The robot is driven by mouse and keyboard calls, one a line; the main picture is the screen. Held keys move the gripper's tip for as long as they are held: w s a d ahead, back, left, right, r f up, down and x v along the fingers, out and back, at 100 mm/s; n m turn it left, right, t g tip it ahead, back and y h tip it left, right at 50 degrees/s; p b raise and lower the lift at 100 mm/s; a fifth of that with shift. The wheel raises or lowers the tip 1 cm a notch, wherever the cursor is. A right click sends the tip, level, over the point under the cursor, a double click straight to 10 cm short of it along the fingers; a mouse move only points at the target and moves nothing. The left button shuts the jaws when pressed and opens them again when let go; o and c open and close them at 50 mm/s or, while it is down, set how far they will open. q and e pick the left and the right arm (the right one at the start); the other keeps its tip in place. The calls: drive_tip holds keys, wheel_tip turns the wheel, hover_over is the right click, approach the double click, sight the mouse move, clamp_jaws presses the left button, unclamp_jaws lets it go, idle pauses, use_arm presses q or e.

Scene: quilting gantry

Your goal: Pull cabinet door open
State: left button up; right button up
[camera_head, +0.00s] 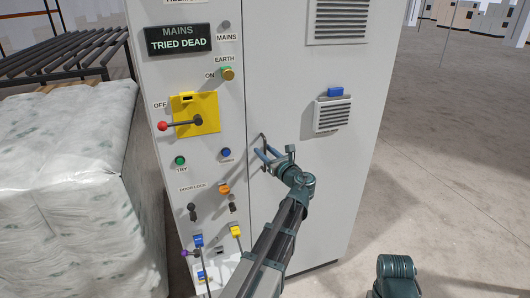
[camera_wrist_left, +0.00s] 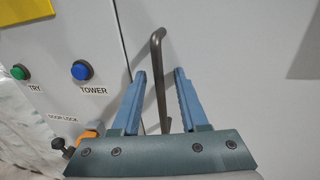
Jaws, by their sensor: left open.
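The cabinet door (camera_head: 285,90) is the plain grey panel right of a vertical seam, and it looks shut. A thin dark bar handle (camera_wrist_left: 158,72) stands upright near the door's left edge. In the head view the handle's upper end (camera_head: 263,138) shows just above my gripper. My left gripper (camera_head: 266,154) is at the handle. In the left wrist view its two blue fingers (camera_wrist_left: 160,74) are apart, with the handle running between them and clear space on both sides. My right gripper is not in view.
Left of the seam is a control panel with a red-knobbed lever on a yellow plate (camera_head: 208,104), a blue button (camera_head: 226,153) and several keys and switches. A wrapped pallet load (camera_head: 70,180) stands at the left. The floor (camera_head: 450,160) right of the cabinet is clear.

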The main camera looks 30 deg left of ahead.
use_arm(q)
clamp_jaws()
idle(1.4)
